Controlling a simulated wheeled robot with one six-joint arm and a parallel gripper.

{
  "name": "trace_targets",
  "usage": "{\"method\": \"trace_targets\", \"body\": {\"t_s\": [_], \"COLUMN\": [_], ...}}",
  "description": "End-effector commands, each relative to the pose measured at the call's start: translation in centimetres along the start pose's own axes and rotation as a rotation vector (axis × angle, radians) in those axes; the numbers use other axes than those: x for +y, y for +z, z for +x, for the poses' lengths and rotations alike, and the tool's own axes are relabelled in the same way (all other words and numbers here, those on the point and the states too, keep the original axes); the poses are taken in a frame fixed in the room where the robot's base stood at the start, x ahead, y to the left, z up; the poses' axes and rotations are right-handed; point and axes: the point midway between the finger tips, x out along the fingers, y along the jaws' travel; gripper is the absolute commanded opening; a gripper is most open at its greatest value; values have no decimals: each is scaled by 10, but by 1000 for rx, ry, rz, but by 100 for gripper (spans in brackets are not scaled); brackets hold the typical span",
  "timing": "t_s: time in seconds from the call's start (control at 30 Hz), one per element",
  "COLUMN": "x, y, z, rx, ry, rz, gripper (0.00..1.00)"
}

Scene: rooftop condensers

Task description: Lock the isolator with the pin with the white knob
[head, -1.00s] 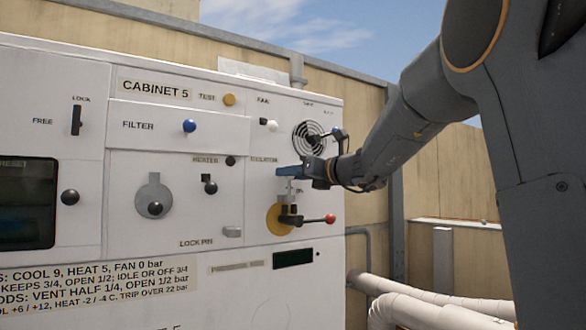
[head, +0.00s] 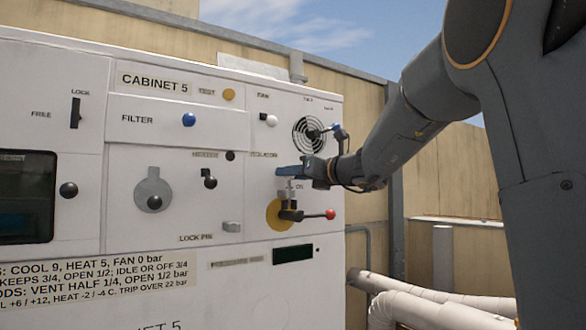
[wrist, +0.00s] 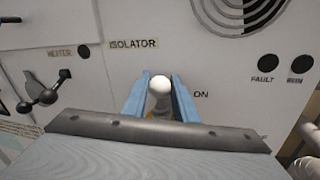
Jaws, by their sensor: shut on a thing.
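My gripper (head: 287,171) has blue fingers and is at the isolator on the right part of the cabinet front. In the wrist view the gripper (wrist: 159,95) is shut on the white knob (wrist: 160,85) of the pin, with the knob between the two fingers. In the head view part of the pin (head: 290,188) shows below the fingers, just above the isolator. The isolator (head: 280,214) has a round yellow plate and a dark lever with a red ball end (head: 330,214) pointing right. Whether the pin's tip is in a hole is hidden.
The white cabinet front carries the heater knob (head: 210,182), the lock pin holder (head: 232,227), the filter drawer with a blue knob (head: 189,120) and a round vent (head: 310,135). Pale pipes (head: 430,300) run at lower right.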

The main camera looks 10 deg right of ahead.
Motion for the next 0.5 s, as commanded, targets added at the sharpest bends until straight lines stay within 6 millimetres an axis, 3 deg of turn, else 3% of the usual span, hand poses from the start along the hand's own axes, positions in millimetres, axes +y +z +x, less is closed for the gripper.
{"method": "trace_targets", "body": {"t_s": [0.3, 0.33, 0.43, 0.5], "x": [0, 0, 0, 0], "y": [-1, -1, -1, -1], "z": [0, 0, 0, 0], "rx": [0, 0, 0, 0], "ry": [0, 0, 0, 0], "rz": [0, 0, 0, 0], "gripper": [3, 30, 47, 47]}}
